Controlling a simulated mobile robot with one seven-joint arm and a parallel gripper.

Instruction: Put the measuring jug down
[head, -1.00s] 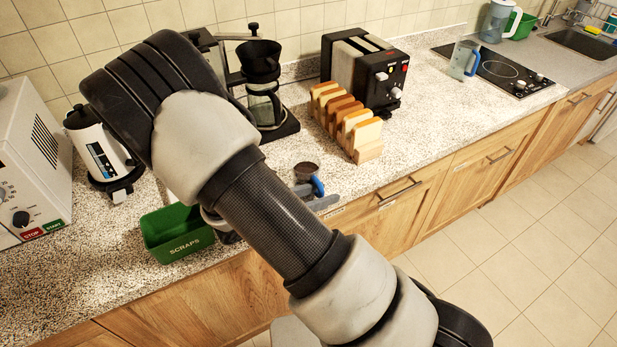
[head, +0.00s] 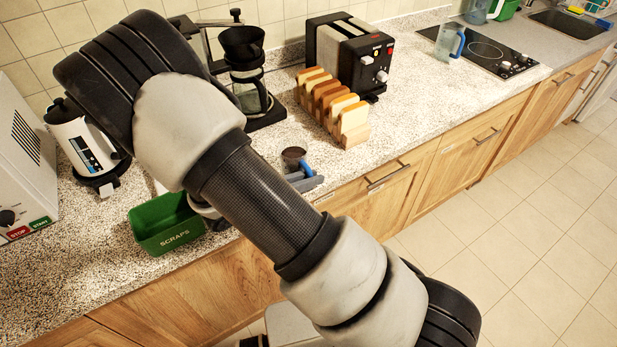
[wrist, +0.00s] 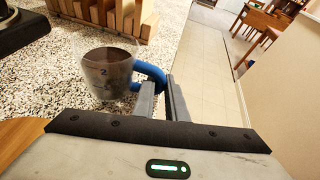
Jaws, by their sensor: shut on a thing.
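The measuring jug (wrist: 108,72) is clear, with a blue handle and dark brown contents, and a "2" shows on its side. My gripper (wrist: 163,97) is shut on the blue handle. In the head view the jug (head: 293,155) is near the front edge of the counter, in front of the toast rack, partly hidden by its handle and my gripper (head: 305,182). It looks about upright and low over the counter or on it; I cannot tell whether its base touches.
A wooden rack of toast (head: 352,130) stands just behind the jug. A green scraps bin (head: 166,225) is to the left, a coffee maker (head: 250,95) behind, and a toaster (head: 345,60) beyond the rack. Another blue-handled jug (head: 447,42) stands by the hob. Counter (head: 415,100) right of the rack is clear.

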